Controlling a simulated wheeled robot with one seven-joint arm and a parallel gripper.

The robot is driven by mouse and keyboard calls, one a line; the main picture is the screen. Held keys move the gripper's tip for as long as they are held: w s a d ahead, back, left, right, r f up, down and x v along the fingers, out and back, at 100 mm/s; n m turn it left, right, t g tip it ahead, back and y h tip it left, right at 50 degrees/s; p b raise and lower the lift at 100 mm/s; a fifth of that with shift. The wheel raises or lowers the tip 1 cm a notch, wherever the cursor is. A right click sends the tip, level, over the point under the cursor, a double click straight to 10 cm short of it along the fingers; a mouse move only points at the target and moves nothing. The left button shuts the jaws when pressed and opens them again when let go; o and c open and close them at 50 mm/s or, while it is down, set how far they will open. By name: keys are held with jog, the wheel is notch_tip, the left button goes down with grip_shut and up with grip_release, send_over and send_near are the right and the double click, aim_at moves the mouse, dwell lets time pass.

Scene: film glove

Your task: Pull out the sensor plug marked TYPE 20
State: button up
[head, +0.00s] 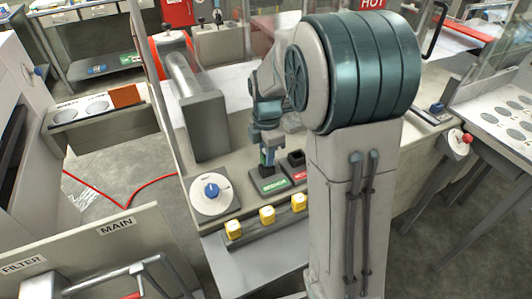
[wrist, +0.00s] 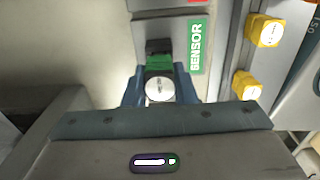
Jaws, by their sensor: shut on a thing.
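My gripper (wrist: 159,90) is shut on a sensor plug (wrist: 159,88) with a round pale top and a green body; blue fingers stand on both sides of it. The marking on its top is too small to read. A black socket (wrist: 157,47) shows just beyond the plug, beside a green SENSOR label (wrist: 197,46). In the head view my gripper (head: 267,151) is over the green SENSOR plate (head: 271,185), pointing down. I cannot tell whether the plug is still seated in the socket or just clear of it.
A red-labelled plate with a black empty-looking socket (head: 296,158) is to the right. Several yellow blocks (head: 267,215) stand on a rail in front. A blue knob (head: 211,190) on a white dial is to the left. A grey box (head: 204,125) rises behind left.

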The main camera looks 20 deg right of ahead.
jog(key=shift+r+p, duration=1.35)
jog(key=shift+r, duration=0.7)
jog(key=shift+r+p, duration=1.15)
jog(key=shift+r, duration=0.35)
